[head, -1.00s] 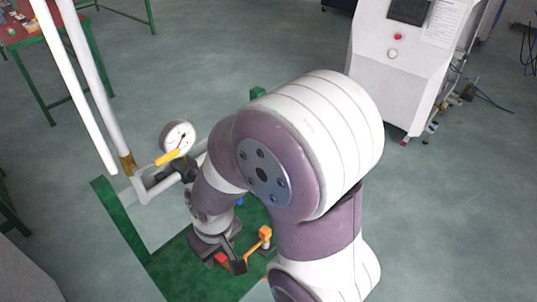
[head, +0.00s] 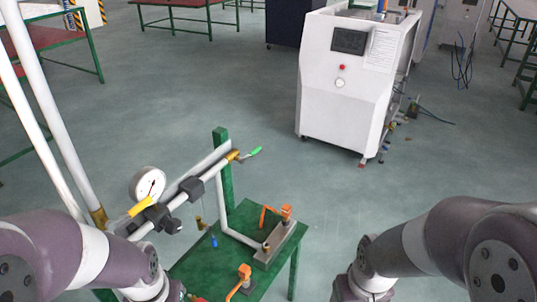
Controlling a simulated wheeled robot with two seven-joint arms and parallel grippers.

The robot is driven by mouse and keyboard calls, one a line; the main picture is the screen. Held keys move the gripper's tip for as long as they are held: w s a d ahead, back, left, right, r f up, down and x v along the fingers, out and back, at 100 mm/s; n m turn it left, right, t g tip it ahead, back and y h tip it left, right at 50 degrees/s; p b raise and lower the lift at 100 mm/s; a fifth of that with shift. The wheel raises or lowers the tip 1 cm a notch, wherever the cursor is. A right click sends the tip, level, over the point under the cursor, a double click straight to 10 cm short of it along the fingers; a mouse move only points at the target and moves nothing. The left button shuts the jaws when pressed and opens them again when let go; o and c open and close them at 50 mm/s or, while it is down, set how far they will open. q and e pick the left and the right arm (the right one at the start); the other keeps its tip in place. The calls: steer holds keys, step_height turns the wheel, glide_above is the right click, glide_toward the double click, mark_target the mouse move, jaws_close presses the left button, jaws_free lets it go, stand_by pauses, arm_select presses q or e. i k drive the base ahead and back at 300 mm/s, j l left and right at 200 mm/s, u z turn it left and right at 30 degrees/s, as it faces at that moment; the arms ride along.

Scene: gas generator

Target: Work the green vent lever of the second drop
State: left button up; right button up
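The green lever (head: 255,151) sits on a brass valve (head: 233,156) at the far end of a white pipe. It points up and to the right, away from the pipe. A yellow lever (head: 141,207) is near the round pressure gauge (head: 148,184) at the pipe's near end. My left arm comes in at the lower left and my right arm at the lower right. Both arms' ends run out of the bottom of the picture, so neither gripper shows. No part of my arms touches the green lever.
A green table (head: 253,217) carries orange levers (head: 275,213) on metal blocks. A green post (head: 222,170) stands behind the pipe. White upright pipes (head: 50,110) rise at left. A white cabinet (head: 345,95) stands at the back right. The floor between is clear.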

mark_target(251, 154)
steer(key=i+l+u, duration=0.25)
steer(key=i+l, duration=0.2)
steer(key=l, duration=0.2)
steer(key=i+l+u, duration=0.1)
steer(key=l, duration=0.25)
steer(key=i+l+u, duration=0.25)
steer(key=i+l, duration=0.15)
steer(key=l, duration=0.35)
steer(key=i+l+u, duration=0.15)
steer(key=l, duration=0.25)
